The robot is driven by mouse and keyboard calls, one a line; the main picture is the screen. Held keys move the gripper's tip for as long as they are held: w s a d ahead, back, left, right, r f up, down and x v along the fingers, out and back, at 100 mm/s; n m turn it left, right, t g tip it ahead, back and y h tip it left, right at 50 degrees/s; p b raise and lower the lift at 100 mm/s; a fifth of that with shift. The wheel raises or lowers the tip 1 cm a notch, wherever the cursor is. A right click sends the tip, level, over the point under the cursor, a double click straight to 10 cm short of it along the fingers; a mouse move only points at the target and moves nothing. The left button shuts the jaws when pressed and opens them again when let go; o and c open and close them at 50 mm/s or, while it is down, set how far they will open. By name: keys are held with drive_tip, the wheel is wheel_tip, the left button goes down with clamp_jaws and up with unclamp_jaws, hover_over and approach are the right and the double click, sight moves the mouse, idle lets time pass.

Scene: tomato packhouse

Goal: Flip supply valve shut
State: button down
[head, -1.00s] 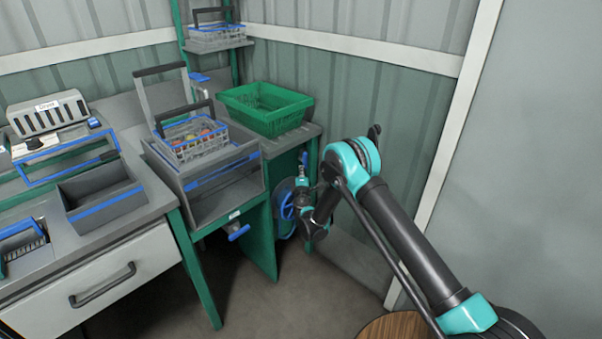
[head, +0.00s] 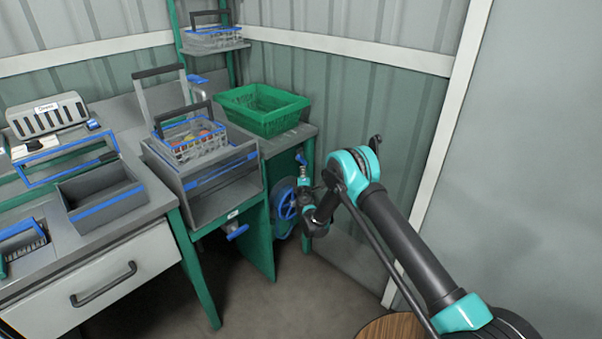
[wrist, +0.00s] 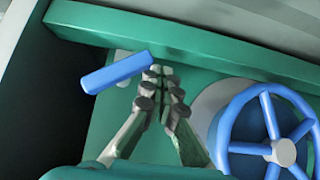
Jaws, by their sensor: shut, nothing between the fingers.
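A blue lever handle (wrist: 117,71), which I take to be the supply valve's, lies slightly tilted across the upper left of the wrist view. In the head view it is the small blue piece (head: 301,158) by the green bench leg. My gripper (wrist: 160,76) is shut and empty, its fingertips together at the right end of the lever. Whether they touch it I cannot tell. In the head view my gripper (head: 304,184) is small, just below the lever.
A blue handwheel (wrist: 284,152) is close right of my gripper; it also shows in the head view (head: 286,204). A green beam (wrist: 190,42) runs above the fingertips. Another blue handle (head: 236,231) sits on the bench front. A green crate (head: 262,123) stands on the bench above.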

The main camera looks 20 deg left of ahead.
drive_tip(key=shift+w+d, duration=0.35)
drive_tip(key=shift+w, duration=0.45)
idle(1.1)
drive_tip(key=v, duration=0.7)
drive_tip(key=shift+s, duration=0.25)
drive_tip(key=shift+d, duration=0.1)
